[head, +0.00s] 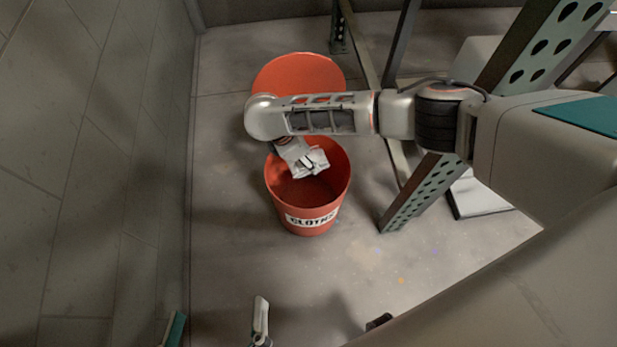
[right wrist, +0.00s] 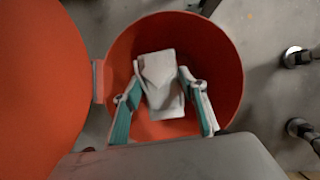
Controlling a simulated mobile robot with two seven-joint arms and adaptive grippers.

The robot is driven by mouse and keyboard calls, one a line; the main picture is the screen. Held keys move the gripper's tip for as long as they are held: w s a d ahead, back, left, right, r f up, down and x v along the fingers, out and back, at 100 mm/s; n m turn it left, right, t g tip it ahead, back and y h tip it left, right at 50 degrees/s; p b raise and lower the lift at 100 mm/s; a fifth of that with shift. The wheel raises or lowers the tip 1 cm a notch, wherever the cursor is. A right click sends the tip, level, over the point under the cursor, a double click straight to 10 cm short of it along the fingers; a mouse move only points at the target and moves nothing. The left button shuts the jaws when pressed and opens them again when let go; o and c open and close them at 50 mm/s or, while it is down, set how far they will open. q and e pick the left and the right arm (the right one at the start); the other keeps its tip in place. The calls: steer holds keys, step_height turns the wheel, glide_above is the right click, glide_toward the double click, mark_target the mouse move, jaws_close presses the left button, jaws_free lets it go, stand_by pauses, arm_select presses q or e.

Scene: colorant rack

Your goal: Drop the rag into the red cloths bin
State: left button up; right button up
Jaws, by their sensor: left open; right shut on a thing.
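The red cloths bin (head: 303,210) stands upright on the floor with a "CLOTHS" label on its front. Its red lid (head: 300,68) is open, tipped up behind it. In the right wrist view the bin (right wrist: 225,72) lies open below the gripper. My right gripper (head: 303,158) points down at the bin's mouth. It is shut on the pale grey-white rag (head: 315,162), which also shows between the teal fingers in the right wrist view (right wrist: 160,72). The rag is over the bin's opening. My left gripper (head: 218,325) is open and empty at the bottom edge, partly cut off.
A perforated metal rack post (head: 430,190) stands right of the bin, close under my right arm. A white flat object (head: 482,195) lies behind it. A wall (head: 95,170) runs along the left. Floor in front of the bin is clear.

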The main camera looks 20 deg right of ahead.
steer(key=o, duration=1.1)
steer(key=shift+o, duration=0.2)
steer(key=v, duration=1.2)
steer(key=shift+a, duration=0.15)
